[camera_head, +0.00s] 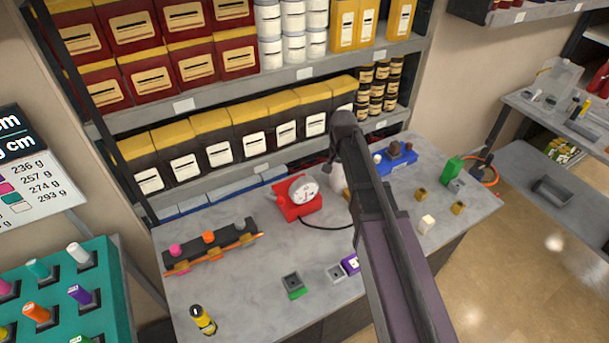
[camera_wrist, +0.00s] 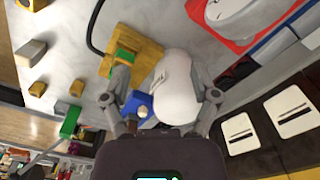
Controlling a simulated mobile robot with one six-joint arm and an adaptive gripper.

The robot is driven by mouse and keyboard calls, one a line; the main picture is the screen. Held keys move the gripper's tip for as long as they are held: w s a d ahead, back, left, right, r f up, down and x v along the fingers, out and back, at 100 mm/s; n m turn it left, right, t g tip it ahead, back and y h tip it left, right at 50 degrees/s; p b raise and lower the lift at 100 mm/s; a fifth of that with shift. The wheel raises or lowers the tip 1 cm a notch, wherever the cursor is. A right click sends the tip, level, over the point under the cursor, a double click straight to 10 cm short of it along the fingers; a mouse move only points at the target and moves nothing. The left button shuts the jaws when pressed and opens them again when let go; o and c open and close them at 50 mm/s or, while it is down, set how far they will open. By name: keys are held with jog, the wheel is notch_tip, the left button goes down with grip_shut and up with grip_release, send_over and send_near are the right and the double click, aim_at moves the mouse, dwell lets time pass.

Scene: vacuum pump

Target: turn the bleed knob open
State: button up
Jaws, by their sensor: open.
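My gripper (camera_wrist: 166,84) is open in the wrist view, with one finger on each side of a white rounded vessel (camera_wrist: 175,92) that has small dark lettering. I cannot tell whether the fingers touch it. Behind it, near the left finger, a blue body (camera_wrist: 138,101) shows with a small pale knob (camera_wrist: 141,112), partly covered. In the head view a blue device with a dark top (camera_head: 396,156) stands at the back of the bench, right of my arm. I cannot tell for sure which part is the bleed knob.
A red device with a white dial (camera_head: 300,197) and a black cable stands left of my arm. A yellow block with a green top (camera_wrist: 138,57) lies near the left finger. Stocked shelves (camera_head: 290,80) rise behind the bench.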

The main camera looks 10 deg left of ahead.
notch_tip(320, 180, up, 2)
jog(key=m+p, duration=0.2)
send_over(304, 177)
jog(key=shift+s, duration=0.1)
jog(key=shift+f+b, duration=0.1)
jog(key=shift+b, duration=0.25)
notch_tip(304, 177, down, 14)
jog(key=b, duration=1.3)
jog(key=shift+r, duration=0.25)
grip_shut()
